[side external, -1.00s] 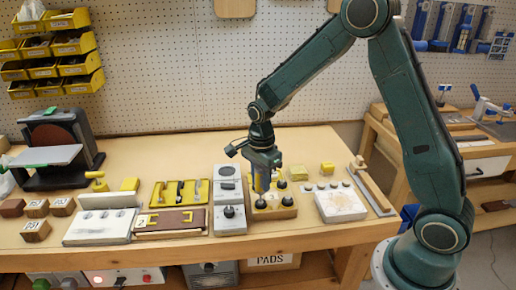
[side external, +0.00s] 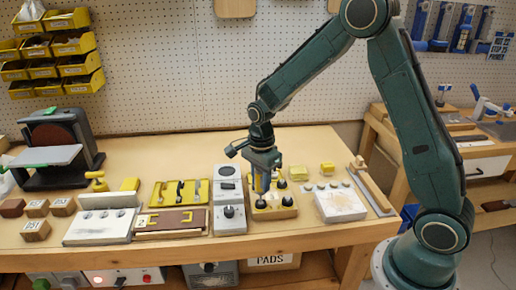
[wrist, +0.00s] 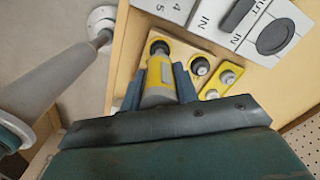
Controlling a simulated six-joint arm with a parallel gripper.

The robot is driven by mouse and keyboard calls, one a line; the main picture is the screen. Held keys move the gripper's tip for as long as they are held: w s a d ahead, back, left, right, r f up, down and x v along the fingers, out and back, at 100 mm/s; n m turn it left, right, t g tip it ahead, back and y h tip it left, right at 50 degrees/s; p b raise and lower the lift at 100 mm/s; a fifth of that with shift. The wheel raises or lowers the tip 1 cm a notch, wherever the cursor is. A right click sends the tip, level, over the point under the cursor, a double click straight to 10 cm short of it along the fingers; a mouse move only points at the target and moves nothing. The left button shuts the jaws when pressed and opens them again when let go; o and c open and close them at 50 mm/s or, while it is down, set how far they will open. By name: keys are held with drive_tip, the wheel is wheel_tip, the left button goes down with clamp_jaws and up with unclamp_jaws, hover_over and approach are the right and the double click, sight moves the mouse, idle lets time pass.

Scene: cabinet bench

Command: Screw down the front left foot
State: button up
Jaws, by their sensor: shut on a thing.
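My gripper (wrist: 159,80) is shut on a yellow and grey driver (wrist: 170,72), with a finger on each side of it. In the side view, my gripper (side external: 263,186) points down over a wooden block with a yellow plate (side external: 287,213). The driver's far end is at a dark round foot (wrist: 159,46) at one corner of the plate; I cannot tell whether they touch. A dark foot (side external: 281,199) stands right of the driver in the side view.
A grey switch box (side external: 230,212) stands close on the left of the block. A white panel (side external: 341,206) lies to the right, and small yellow blocks (side external: 327,168) sit behind. The bench's front edge is near.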

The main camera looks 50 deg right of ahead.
drive_tip(key=shift+r, duration=0.1)
drive_tip(key=shift+r, duration=2.95)
